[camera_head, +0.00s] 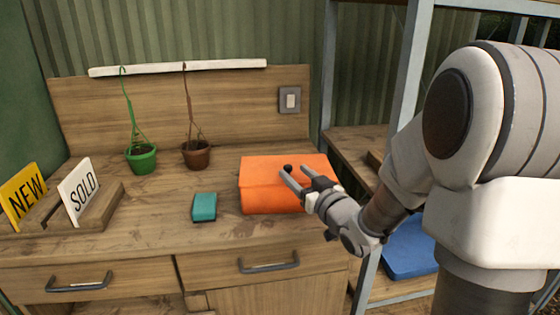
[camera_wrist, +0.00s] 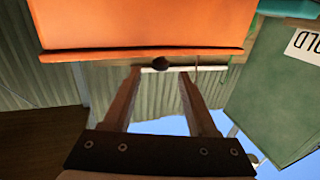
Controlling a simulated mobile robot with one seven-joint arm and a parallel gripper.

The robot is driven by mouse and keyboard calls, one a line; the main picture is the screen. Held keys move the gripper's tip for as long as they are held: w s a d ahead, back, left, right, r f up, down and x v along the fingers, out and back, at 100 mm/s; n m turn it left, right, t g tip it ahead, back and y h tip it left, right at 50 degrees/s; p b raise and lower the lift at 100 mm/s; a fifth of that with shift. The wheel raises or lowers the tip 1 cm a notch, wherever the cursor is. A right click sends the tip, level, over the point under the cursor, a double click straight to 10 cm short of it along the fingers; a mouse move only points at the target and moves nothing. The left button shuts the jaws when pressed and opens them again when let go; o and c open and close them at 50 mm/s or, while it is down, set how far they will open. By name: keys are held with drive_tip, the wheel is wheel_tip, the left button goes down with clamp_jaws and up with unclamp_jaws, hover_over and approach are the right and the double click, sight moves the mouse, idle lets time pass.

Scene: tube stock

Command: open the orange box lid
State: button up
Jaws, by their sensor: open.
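The orange box (camera_head: 262,196) sits on the wooden worktop, right of the middle, with its lid (camera_head: 262,166) down. A small dark round knob (camera_head: 288,168) shows on the lid beside my gripper's fingertips. My gripper (camera_head: 296,178) is open over the right part of the box, with its fingers around or just beside the knob; I cannot tell if they touch it. In the wrist view the orange lid (camera_wrist: 145,22) fills the top, and the dark knob (camera_wrist: 161,64) shows at its edge between the open fingers (camera_wrist: 162,72). Part of the box's right side is hidden by my gripper.
A teal block (camera_head: 204,207) lies left of the box. A green pot (camera_head: 141,157) and a brown pot (camera_head: 196,153) stand behind. NEW (camera_head: 24,195) and SOLD (camera_head: 79,190) signs stand at the left. A metal shelf post (camera_head: 330,80) rises at the right.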

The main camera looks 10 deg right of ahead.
approach(282, 161)
drive_tip(key=w+a+r, duration=0.3)
drive_tip(key=w+a, duration=0.1)
drive_tip(key=shift+w+b, duration=0.15)
drive_tip(key=shift+b, duration=0.15)
clamp_jaws()
idle(1.2)
